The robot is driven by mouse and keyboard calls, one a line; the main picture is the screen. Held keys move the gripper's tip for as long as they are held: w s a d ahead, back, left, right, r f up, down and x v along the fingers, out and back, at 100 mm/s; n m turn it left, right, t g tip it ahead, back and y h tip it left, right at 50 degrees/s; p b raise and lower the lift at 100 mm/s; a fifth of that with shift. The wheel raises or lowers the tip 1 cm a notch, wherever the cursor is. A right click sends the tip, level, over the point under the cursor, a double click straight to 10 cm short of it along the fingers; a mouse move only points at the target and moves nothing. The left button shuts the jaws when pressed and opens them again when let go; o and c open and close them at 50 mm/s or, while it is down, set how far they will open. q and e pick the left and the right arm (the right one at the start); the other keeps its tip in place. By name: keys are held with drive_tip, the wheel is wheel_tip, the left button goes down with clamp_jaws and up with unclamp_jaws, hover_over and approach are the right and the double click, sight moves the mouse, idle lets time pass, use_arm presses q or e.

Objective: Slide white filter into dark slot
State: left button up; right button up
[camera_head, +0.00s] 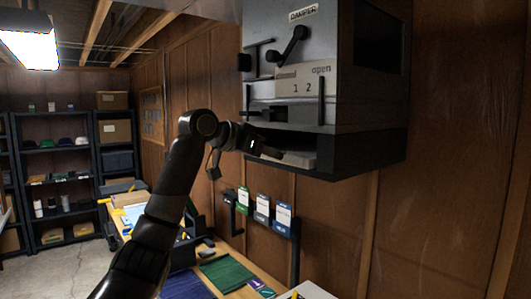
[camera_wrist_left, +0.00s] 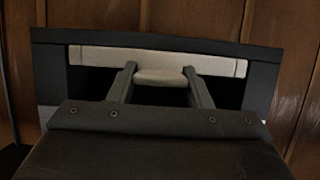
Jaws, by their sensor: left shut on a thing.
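The white filter (camera_head: 298,159) lies inside the dark slot (camera_head: 345,158) at the bottom of the grey wall unit; only part of it shows. In the left wrist view the filter (camera_wrist_left: 215,65) is a long pale bar spanning most of the slot (camera_wrist_left: 262,85), with a pale tab (camera_wrist_left: 160,75) at its middle. My left gripper (camera_head: 270,151) is at the slot's left opening. In the left wrist view its fingers (camera_wrist_left: 162,82) are shut on the tab, one on each side. How deep the filter sits is hidden. My right gripper is not in view.
The grey unit (camera_head: 290,115) has a damper lever (camera_head: 293,45) and an "open 1 2" plate above the slot. Tagged pockets (camera_head: 262,210) hang on the wall below. A workbench (camera_head: 235,265) stands beneath, and shelves (camera_head: 60,170) stand far left.

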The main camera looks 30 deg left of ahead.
use_arm(q)
drive_tip(key=shift+w, duration=0.1)
drive_tip(key=shift+w+d, duration=0.25)
drive_tip(key=shift+w, duration=0.3)
drive_tip(key=o, duration=1.1)
drive_tip(key=shift+s, duration=0.1)
